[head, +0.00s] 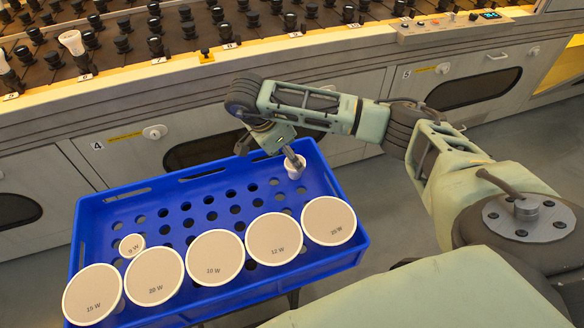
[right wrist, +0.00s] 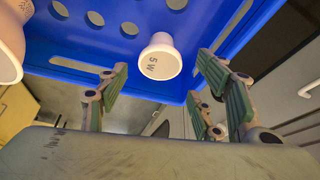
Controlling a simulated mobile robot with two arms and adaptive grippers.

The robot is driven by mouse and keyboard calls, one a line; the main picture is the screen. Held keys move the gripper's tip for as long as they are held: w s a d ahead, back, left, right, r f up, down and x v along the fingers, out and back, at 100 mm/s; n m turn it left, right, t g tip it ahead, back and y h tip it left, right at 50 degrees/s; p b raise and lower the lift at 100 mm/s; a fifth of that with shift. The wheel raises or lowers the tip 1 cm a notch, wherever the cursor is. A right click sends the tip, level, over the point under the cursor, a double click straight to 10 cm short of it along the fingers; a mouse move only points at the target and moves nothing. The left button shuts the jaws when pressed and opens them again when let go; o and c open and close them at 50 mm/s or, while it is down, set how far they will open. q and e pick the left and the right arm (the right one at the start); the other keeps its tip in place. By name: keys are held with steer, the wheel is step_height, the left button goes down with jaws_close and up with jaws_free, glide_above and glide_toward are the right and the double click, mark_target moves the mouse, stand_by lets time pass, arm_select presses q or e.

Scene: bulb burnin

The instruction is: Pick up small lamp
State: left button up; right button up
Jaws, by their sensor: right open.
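A small white lamp (head: 294,168) stands in the back right part of the blue crate (head: 345,225). In the right wrist view the lamp (right wrist: 160,57) is marked 5 W and sits ahead, between the spread fingers. My right gripper (head: 292,157) is open at this lamp, reaching over the crate's back wall; the gripper (right wrist: 160,88) also shows in the right wrist view. I cannot tell whether a finger touches the lamp. Another small lamp (head: 132,245), marked 9 W, stands at the crate's left. My left gripper is not in view.
Several large round lamps line the crate's front, including a 12 W lamp (head: 274,239) and a 10 W lamp (head: 216,257). Behind the crate stands a long cabinet (head: 115,155) with rows of dark sockets (head: 155,45). The crate's middle is free, with holes in its floor.

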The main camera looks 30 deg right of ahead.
mark_target(295, 172)
steer(key=x, duration=0.3)
steer(key=b+x, duration=0.1)
steer(key=x, duration=0.1)
steer(key=shift+s+f, duration=0.25)
steer(key=shift+f, duration=0.1)
steer(key=c, duration=1.2)
